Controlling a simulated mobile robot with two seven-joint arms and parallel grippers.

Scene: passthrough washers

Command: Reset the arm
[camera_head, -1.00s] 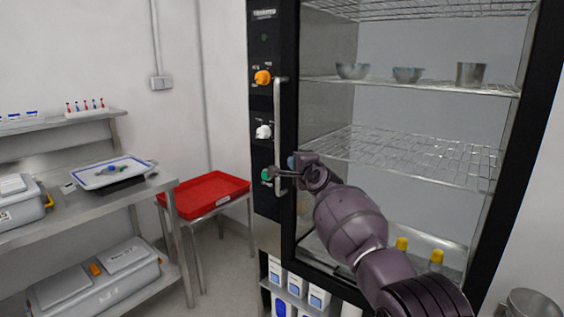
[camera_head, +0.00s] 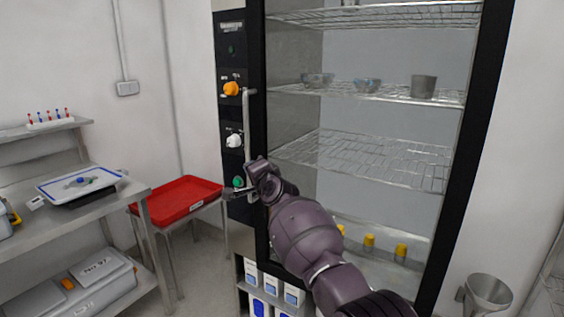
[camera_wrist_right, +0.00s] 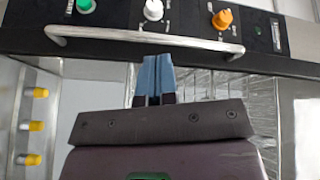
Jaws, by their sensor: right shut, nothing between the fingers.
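My right arm comes in from the lower right of the head view. Its gripper (camera_head: 238,192) is beside the lower end of the cabinet door's vertical metal handle (camera_head: 247,130). In the right wrist view the blue-grey fingers (camera_wrist_right: 155,72) are together and empty, and their tips lie close to the handle bar (camera_wrist_right: 120,36). I cannot tell whether they touch it. The tall black-framed cabinet (camera_head: 465,130) has its door shut. My left gripper is not in view.
Orange (camera_head: 232,89), white and green knobs line the cabinet's control panel. A red tray (camera_head: 180,198) and a steel bench (camera_head: 118,190) are at left. A metal funnel-like vessel (camera_head: 488,292) is at lower right.

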